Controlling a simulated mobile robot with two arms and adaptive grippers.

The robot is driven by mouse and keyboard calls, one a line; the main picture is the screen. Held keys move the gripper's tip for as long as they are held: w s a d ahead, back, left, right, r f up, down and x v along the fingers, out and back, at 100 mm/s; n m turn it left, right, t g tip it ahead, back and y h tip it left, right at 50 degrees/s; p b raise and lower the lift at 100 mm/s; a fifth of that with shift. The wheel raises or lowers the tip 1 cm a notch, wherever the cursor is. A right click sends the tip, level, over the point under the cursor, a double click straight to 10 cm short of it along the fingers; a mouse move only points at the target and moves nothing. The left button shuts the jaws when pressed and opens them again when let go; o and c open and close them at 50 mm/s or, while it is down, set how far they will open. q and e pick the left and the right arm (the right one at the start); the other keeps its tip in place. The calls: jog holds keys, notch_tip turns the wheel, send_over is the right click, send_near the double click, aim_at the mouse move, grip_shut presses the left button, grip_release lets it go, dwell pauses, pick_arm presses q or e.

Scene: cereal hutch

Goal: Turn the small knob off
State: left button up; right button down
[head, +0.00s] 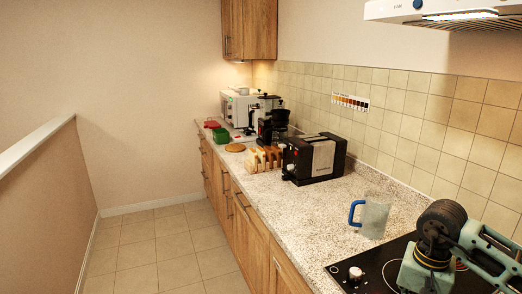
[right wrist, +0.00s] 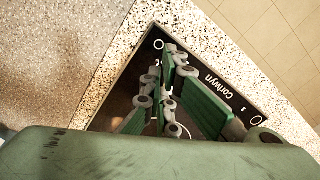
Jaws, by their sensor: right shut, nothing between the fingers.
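My right arm comes in from the right over the cooktop, to the right of the knob. Its fingers cannot be made out in the head view. In the right wrist view my right gripper (right wrist: 175,92), with green finger pads, is shut and empty above the cooktop corner (right wrist: 158,60). That corner shows white rings and lettering; no knob can be made out there. My left gripper is out of view.
A clear jug with a blue handle (head: 372,217) stands just behind the cooktop. A black toaster (head: 314,158), a wooden rack (head: 263,159) and a coffee maker (head: 273,124) stand farther back. A range hood (head: 445,10) hangs above. The speckled counter (head: 318,222) left of the jug is clear.

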jog(key=r, duration=0.1)
jog(key=r+p, duration=0.1)
jog(key=r, duration=0.1)
jog(key=shift+w+a, duration=0.1)
jog(key=shift+a, duration=0.1)
jog(key=w+f+m+p, duration=0.1)
jog(key=f+m, duration=0.1)
jog(key=w+a+f+m+p, duration=0.1)
jog(key=f+m, duration=0.1)
jog(key=w+a+f+m+p, duration=0.1)
jog(key=f+p, duration=0.1)
jog(key=shift+w+a+m, duration=0.2)
jog(key=shift+m, duration=0.2)
jog(key=shift+s+a, duration=0.1)
dwell(0.4)
